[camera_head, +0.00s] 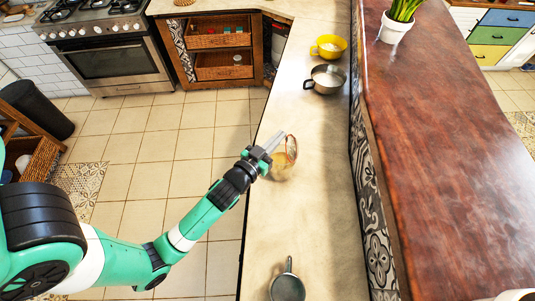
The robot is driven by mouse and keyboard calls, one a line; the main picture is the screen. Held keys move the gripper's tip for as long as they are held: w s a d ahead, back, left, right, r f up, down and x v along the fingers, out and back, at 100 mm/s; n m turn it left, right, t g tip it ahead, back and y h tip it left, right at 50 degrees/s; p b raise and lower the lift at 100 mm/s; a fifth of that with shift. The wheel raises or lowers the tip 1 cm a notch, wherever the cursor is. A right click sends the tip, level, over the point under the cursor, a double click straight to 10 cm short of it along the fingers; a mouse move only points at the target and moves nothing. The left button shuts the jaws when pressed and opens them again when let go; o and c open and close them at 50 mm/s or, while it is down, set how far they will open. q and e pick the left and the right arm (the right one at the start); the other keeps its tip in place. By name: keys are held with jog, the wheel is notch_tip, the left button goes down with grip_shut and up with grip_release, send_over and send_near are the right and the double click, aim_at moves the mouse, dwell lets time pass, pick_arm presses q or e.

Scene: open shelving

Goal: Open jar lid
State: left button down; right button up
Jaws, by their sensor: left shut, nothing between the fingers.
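A small glass jar (281,171) with yellowish contents stands on the pale counter near the middle of the view. Its round, clear lid (291,147) with a reddish-brown rim appears raised, standing nearly upright at the jar's top. My left gripper (275,143) is shut and empty, just left of the lid and above the jar. I cannot tell whether its fingers touch the lid. The gripper hides part of the jar's upper left side. My right gripper is out of view.
A small grey pan (287,288) lies at the front. A raised red-brown wooden top (450,150) borders the right. The counter between jar and pan is clear.

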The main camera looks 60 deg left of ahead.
aim_at(292, 144)
pick_arm(q)
jog(key=shift+w+d+r, duration=0.15)
jog(key=shift+r, duration=0.05)
jog(key=shift+w+d+r+b, duration=0.15)
jog(key=shift+w+d+r, duration=0.05)
jog(key=shift+w, duration=0.2)
jog(key=shift+w+d+r+b, duration=0.15)
jog(key=shift+w+d+r, duration=0.05)
jog(key=shift+w, duration=0.2)
jog(key=shift+w+d+r+b, duration=0.15)
jog(key=shift+w+d, duration=0.1)
jog(key=shift+w, duration=0.15)
jog(key=shift+w+d+r+b, duration=0.1)
jog(key=shift+w+d+b, duration=0.1)
jog(key=shift+w, duration=0.3)
